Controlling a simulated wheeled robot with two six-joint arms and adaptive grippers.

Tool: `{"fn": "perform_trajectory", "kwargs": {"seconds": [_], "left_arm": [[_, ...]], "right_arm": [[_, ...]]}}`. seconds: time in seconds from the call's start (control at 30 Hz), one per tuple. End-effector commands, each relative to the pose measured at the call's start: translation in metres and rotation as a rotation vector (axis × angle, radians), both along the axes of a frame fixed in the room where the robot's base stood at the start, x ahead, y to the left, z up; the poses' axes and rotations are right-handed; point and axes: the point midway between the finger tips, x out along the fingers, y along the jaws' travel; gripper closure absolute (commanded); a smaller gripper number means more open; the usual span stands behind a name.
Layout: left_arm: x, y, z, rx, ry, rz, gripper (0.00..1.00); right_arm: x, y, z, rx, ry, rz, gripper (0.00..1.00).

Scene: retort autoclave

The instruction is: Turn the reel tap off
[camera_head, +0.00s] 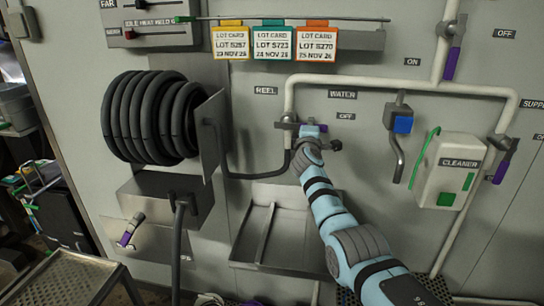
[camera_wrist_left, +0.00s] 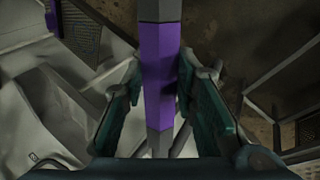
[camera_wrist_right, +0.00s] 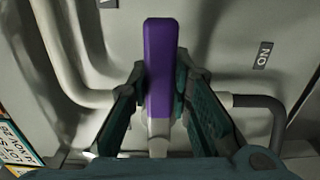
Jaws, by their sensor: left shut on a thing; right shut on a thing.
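The reel tap (camera_head: 288,126) sits on the white pipe beneath the REEL label (camera_head: 265,90). My right gripper (camera_head: 306,140) is at this tap, its arm reaching up from the lower right. In the right wrist view the tap's purple lever (camera_wrist_right: 160,65) stands between the two fingers of my right gripper (camera_wrist_right: 160,85), which are shut on it. In the left wrist view my left gripper (camera_wrist_left: 160,85) is shut on a purple bar (camera_wrist_left: 160,60). My left gripper cannot be made out in the head view.
A coiled black hose reel (camera_head: 150,115) hangs left, with a metal plate (camera_head: 210,135) beside it. A shallow tray (camera_head: 275,225) is below the tap. Lot cards (camera_head: 273,42) hang above.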

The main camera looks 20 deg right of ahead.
Motion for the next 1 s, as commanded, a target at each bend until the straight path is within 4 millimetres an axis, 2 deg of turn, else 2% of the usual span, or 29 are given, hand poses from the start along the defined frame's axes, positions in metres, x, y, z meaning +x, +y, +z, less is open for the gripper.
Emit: {"fn": "perform_trajectory", "kwargs": {"seconds": [0.1,0.13,0.23,0.27,0.67,0.87,1.0], "left_arm": [[0.000,0.000,0.000,0.000,-0.001,0.000,1.00],[0.000,0.000,0.000,0.000,-0.001,0.000,1.00],[0.000,0.000,0.000,0.000,-0.001,0.000,1.00],[0.000,0.000,0.000,0.000,-0.001,0.000,1.00],[0.000,0.000,0.000,-0.001,-0.001,0.000,1.00],[0.000,0.000,0.000,-0.001,-0.001,0.000,1.00],[0.000,0.000,0.000,0.000,-0.001,0.000,1.00]], "right_arm": [[0.000,0.000,-0.001,-0.003,0.003,0.001,1.00],[0.000,0.000,-0.001,-0.003,0.002,0.001,0.78],[0.000,0.000,0.000,-0.003,0.001,0.001,0.62],[0.000,0.000,0.000,-0.002,0.001,0.001,0.60],[-0.004,0.002,0.001,-0.002,-0.005,-0.003,0.60],[-0.027,0.016,-0.001,0.001,-0.004,0.002,0.60],[-0.057,0.034,-0.002,0.000,0.000,0.004,0.60]]}}
